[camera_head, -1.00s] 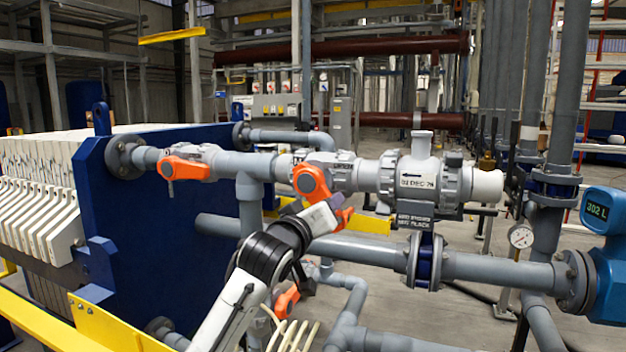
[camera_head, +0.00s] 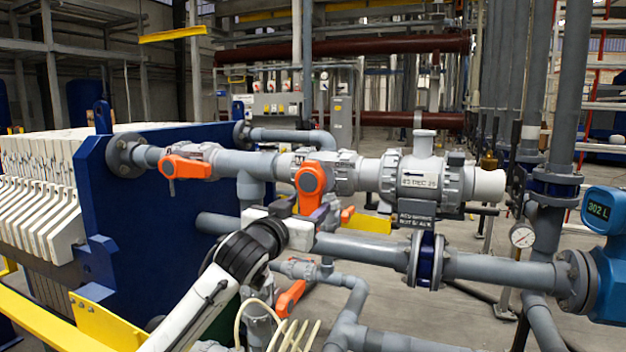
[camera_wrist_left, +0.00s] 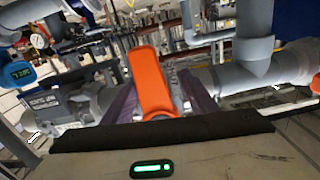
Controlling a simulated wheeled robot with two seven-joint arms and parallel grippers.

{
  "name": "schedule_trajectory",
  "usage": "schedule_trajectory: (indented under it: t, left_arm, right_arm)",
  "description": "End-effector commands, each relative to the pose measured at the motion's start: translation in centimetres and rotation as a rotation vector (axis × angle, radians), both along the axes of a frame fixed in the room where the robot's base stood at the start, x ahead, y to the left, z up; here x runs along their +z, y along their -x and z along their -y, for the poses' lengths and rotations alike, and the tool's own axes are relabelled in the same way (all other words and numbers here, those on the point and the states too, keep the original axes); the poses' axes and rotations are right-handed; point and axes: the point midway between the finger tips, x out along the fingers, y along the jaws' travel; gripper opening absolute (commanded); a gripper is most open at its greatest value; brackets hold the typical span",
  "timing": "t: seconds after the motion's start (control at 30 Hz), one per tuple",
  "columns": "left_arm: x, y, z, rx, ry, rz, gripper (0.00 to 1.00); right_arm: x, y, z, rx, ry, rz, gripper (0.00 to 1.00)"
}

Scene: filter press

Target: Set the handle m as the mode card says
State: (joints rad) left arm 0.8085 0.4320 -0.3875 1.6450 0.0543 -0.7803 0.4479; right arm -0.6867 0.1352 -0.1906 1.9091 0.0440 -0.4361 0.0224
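An orange handle (camera_head: 310,181) sits on the middle grey valve of the upper pipe and points down. A small mark beside it looks like an M, but I cannot read it surely. My left gripper (camera_head: 302,208) is at the handle's lower part, one dark finger on each side. In the left wrist view the orange handle (camera_wrist_left: 151,82) stands between the spread fingers; whether they touch it I cannot tell. Another orange handle (camera_head: 187,168) lies along the pipe to the left. No readable mode card shows. My right gripper is out of view.
A labelled valve body (camera_head: 418,180) is to the right, with a dark plate (camera_head: 416,221) below it. Another orange handle (camera_head: 291,298) sits below my left gripper. A lower grey pipe (camera_head: 370,249) runs close behind the gripper. A blue meter (camera_head: 603,245) reads 302 L.

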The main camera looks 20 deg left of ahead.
Motion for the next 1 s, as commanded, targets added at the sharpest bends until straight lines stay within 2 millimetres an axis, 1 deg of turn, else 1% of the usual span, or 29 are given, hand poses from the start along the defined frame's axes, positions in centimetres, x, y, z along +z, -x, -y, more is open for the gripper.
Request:
schedule_trajectory:
  t: [0.27, 0.37, 0.6, 0.73, 0.83, 1.0]
  left_arm:
    - [0.0, 0.1, 0.5, -0.010, 0.004, 0.001, 0.53]
    - [0.0, 0.9, 0.4, -0.009, 0.004, 0.001, 0.53]
    - [-0.1, 4.6, 0.4, -0.012, 0.005, 0.002, 0.53]
    - [0.0, 6.3, 0.3, -0.011, 0.005, 0.002, 0.53]
    - [0.0, 6.9, 0.3, -0.011, 0.005, 0.001, 0.53]
    - [0.0, 7.1, 0.3, -0.011, 0.005, 0.001, 0.53]
  right_arm:
    - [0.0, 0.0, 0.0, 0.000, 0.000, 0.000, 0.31]
    - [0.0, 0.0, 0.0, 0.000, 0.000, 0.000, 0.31]
    - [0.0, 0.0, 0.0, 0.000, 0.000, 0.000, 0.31]
    - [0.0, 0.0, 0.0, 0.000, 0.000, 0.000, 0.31]
    - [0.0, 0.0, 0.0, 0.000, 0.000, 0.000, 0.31]
    - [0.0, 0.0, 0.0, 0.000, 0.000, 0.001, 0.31]
